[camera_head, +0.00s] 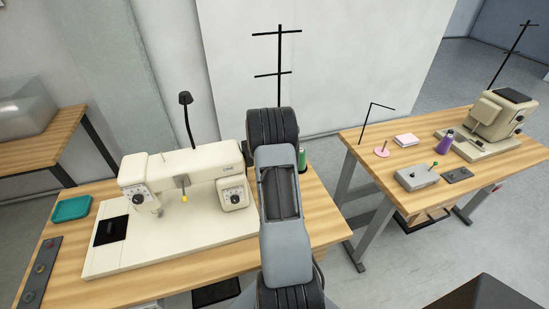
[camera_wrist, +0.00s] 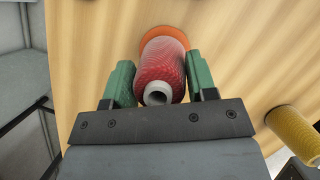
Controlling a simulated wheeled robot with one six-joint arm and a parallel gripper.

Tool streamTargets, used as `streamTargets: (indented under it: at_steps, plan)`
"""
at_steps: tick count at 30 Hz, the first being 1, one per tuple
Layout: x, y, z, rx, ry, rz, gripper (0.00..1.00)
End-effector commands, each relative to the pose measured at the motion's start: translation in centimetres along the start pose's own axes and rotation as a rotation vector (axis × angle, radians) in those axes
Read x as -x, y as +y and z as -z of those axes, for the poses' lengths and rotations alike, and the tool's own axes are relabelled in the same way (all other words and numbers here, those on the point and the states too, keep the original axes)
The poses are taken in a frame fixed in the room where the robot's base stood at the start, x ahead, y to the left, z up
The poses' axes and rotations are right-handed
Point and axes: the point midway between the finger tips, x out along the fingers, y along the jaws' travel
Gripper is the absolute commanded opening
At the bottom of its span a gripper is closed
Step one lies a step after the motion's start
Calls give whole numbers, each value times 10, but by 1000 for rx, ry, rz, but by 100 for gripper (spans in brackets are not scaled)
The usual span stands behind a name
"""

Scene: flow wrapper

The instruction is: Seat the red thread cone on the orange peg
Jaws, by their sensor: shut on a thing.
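The red thread cone (camera_wrist: 163,68) shows in the wrist view, its pale hollow core end towards the camera. My gripper (camera_wrist: 160,75) is shut on it, with a green finger along each side. The orange disc (camera_wrist: 158,32) of the peg shows beyond the cone's far end. The cone overlaps the disc in this view, and any peg shaft is hidden. I cannot tell whether the cone touches the disc. In the head view my own arm hides the cone and the orange peg.
A yellow thread cone (camera_wrist: 294,132) stands to the right in the wrist view. In the head view a cream sewing machine (camera_head: 180,210) fills the table left of my arm. A black thread stand (camera_head: 280,50) rises behind. A second table (camera_head: 440,195) stands at right.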

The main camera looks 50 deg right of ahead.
Motion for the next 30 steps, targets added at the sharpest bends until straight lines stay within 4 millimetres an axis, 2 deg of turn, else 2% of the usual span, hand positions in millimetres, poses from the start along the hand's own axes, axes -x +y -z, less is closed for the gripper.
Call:
streamTargets:
  at_steps: [10,11,20,26,30]
  plan:
    - [-1,0,0,0,-1,0,24]
    - [-1,0,0,0,-1,-1,54]
    - [-2,0,0,-1,0,0,82]
    - [-2,0,1,-1,0,1,82]
    - [6,0,0,-1,-1,-1,82]
